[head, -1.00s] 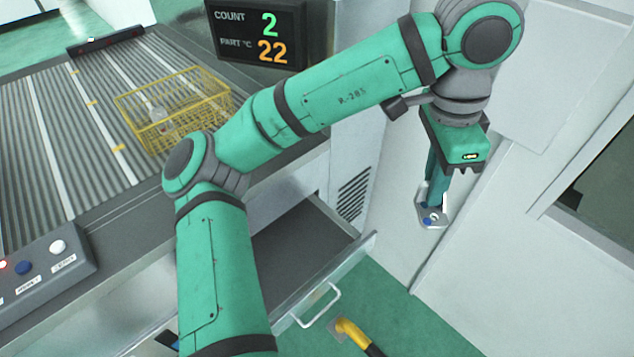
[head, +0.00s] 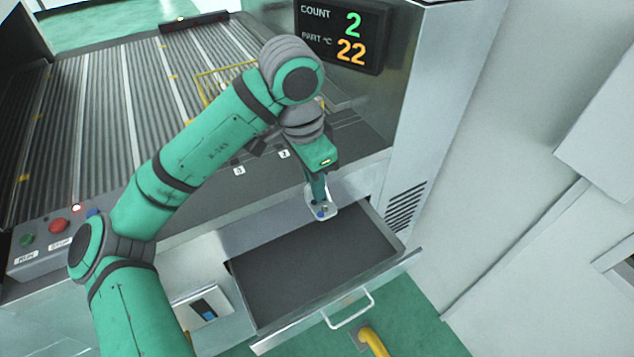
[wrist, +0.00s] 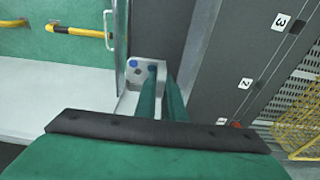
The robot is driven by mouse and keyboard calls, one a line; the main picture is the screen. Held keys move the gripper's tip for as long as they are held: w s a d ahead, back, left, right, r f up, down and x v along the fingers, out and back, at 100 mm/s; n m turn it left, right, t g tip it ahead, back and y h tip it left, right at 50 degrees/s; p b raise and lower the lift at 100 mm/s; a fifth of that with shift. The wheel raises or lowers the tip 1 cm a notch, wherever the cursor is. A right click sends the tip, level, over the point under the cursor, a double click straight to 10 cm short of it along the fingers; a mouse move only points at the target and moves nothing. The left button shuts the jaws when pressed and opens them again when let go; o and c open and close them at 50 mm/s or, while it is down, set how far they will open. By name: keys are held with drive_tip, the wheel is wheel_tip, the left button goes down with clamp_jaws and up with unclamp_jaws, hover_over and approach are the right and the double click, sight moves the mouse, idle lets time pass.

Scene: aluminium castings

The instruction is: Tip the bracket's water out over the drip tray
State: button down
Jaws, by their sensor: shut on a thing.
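The bracket (head: 321,211) is a small silvery metal piece with a blue spot, held at the tips of my gripper (head: 318,194). In the wrist view the bracket (wrist: 134,74) shows beyond the two green fingers, with a blue dot and a dark hole. My gripper is shut on it. The drip tray (head: 300,275) is a dark, open, drawer-like tray with a metal front and handle. The bracket is above its back edge in the head view. I cannot make out any water in the bracket.
A ribbed conveyor (head: 110,110) carries a yellow wire basket (head: 205,90), partly hidden by my arm. A display (head: 342,35) reads count 2 and part 22 °C. A button box (head: 52,240) stands at the left. A yellow rail (head: 374,342) is near the tray's handle.

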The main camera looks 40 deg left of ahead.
drive_tip(key=shift+s+f+t+h, duration=0.15)
drive_tip(key=shift+t+h, duration=0.35)
drive_tip(key=shift+t, duration=0.65)
drive_tip(key=shift+s+r+t+h, duration=0.15)
drive_tip(key=shift+t+h, duration=0.35)
drive_tip(key=shift+t, duration=0.65)
drive_tip(key=t, duration=0.2)
drive_tip(key=t+h, duration=0.1)
drive_tip(key=shift+s+a+f, duration=0.25)
drive_tip(key=shift+s+f, duration=0.05)
drive_tip(key=t+h, duration=0.1)
drive_tip(key=t, duration=0.2)
drive_tip(key=shift+s+f+t+h, duration=0.1)
drive_tip(key=shift+f+t+h, duration=0.05)
drive_tip(key=shift+t+h, duration=0.2)
drive_tip(key=shift+s+a+f+t+h, duration=0.1)
drive_tip(key=shift+t+h, duration=0.15)
drive_tip(key=shift+t, duration=0.4)
drive_tip(key=shift+d+f+t+h, duration=0.15)
drive_tip(key=shift+t+h, duration=0.1)
drive_tip(key=shift+t, duration=0.4)
drive_tip(key=shift+s+a+f+t+h, duration=0.15)
drive_tip(key=shift+t+h, duration=0.1)
drive_tip(key=shift+t, duration=0.4)
drive_tip(key=shift+w, duration=0.1)
drive_tip(key=shift+r, duration=0.1)
